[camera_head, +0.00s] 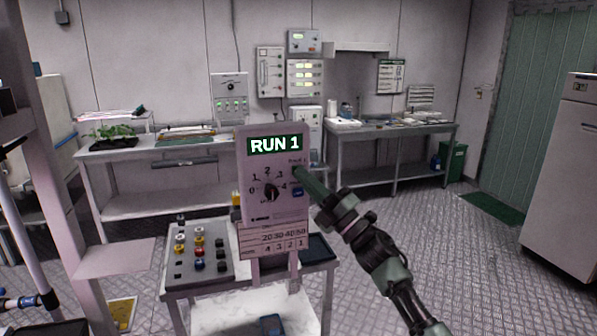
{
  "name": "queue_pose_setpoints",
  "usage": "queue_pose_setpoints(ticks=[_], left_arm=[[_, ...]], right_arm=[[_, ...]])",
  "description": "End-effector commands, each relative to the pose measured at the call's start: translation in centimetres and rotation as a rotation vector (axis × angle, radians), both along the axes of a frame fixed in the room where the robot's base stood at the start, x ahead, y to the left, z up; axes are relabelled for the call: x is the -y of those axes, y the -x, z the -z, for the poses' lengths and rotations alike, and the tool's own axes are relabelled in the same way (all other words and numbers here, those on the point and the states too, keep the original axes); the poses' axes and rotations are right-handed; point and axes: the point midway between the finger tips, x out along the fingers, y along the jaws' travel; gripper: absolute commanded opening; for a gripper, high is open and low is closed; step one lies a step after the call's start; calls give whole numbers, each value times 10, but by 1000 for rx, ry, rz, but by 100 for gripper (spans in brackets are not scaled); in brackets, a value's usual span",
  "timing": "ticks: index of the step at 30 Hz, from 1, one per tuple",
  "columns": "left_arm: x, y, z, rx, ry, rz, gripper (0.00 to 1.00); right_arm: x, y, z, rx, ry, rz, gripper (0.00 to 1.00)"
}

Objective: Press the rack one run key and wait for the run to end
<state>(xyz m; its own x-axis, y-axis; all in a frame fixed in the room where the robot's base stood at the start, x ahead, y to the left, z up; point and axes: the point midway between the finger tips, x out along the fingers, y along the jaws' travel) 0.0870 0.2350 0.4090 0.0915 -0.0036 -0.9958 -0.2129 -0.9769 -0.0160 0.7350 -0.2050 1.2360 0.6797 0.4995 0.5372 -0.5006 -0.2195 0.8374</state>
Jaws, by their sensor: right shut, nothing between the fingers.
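The control panel (249,205) stands upright on a small cart in the middle. Its green display (274,144) reads RUN 1. Below is a dark dial (270,192) with numbers 0 to 4 around it. A small blue key (297,192) sits right of the dial. My right gripper (301,175) is shut and empty, its tip at the panel's upper right, just under a small label. The tip covers what lies behind it, so the rack one run key is hidden there or cannot be made out. Whether the tip touches the panel I cannot tell.
The cart (334,262) carries a board of coloured knobs (204,252) left of the panel. A bench with plants (111,132) stands at back left, another bench (383,131) at back right. A tall white cabinet (565,180) is at right. The floor between is clear.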

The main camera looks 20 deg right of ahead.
Motion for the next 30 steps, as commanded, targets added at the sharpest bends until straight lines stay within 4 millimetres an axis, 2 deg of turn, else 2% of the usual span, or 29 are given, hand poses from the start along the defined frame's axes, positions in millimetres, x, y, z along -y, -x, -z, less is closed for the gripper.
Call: queue_pose_setpoints(ticks=[7,19,30], left_arm=[[0,0,-7,0,0,0,36],[0,0,-9,0,0,0,36],[0,0,-24,0,0,0,36]], right_arm=[[1,13,0,-2,1,0,0],[1,17,0,-2,1,0,0],[2,54,0,-1,2,-1,0]])
